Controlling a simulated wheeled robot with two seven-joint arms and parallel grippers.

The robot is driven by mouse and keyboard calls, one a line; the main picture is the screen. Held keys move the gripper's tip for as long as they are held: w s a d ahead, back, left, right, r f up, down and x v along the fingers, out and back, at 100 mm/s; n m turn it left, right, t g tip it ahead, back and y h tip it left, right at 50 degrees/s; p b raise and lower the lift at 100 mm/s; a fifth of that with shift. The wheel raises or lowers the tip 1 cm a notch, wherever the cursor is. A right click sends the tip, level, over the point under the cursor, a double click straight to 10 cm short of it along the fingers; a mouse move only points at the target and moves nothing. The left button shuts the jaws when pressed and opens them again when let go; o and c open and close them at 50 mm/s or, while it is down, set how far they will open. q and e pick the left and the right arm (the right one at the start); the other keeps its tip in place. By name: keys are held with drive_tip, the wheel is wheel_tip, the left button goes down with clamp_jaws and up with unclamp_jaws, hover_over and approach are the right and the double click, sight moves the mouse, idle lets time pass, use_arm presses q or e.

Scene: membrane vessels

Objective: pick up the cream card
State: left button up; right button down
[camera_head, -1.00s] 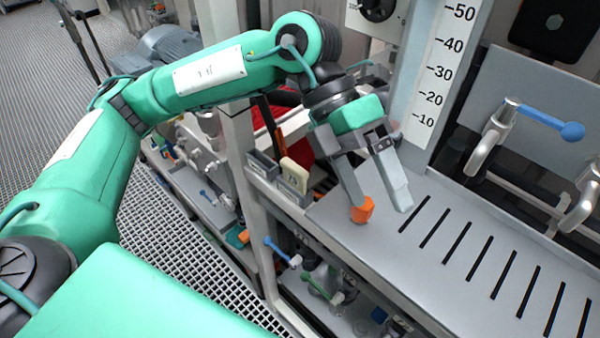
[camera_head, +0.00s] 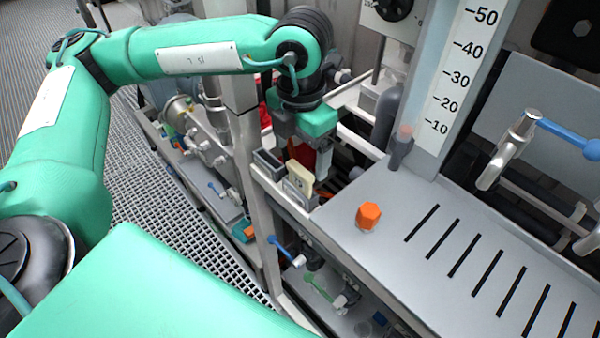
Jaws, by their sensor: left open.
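The cream card (camera_head: 299,174) stands upright in a small grey slotted holder (camera_head: 298,196) at the left end of the grey bench. My left gripper (camera_head: 303,162) is open and points down over the holder. One finger shows to the left above the card and the other to the right of it. The card's upper edge is close to the gap between the fingers. I cannot tell whether either finger touches it. My right gripper is not in view.
An orange hexagonal piece (camera_head: 368,217) stands on the grey bench (camera_head: 345,236) to the right. A scale column (camera_head: 436,105) and a dark cylinder (camera_head: 401,147) rise behind. A frame post (camera_head: 250,170) stands left of the holder.

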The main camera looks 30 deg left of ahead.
sight(300, 168)
use_arm(q)
drive_tip(key=shift+f, duration=0.45)
drive_tip(key=shift+f+p, duration=0.25)
drive_tip(key=shift+p, duration=0.25)
wheel_tip(300, 168, down, 4)
drive_tip(key=p, duration=0.2)
drive_tip(key=shift+a+p, duration=0.1)
drive_tip(key=shift+p, duration=0.2)
drive_tip(key=shift+f, duration=0.35)
drive_tip(key=shift+c, duration=0.4)
drive_tip(key=c, duration=1)
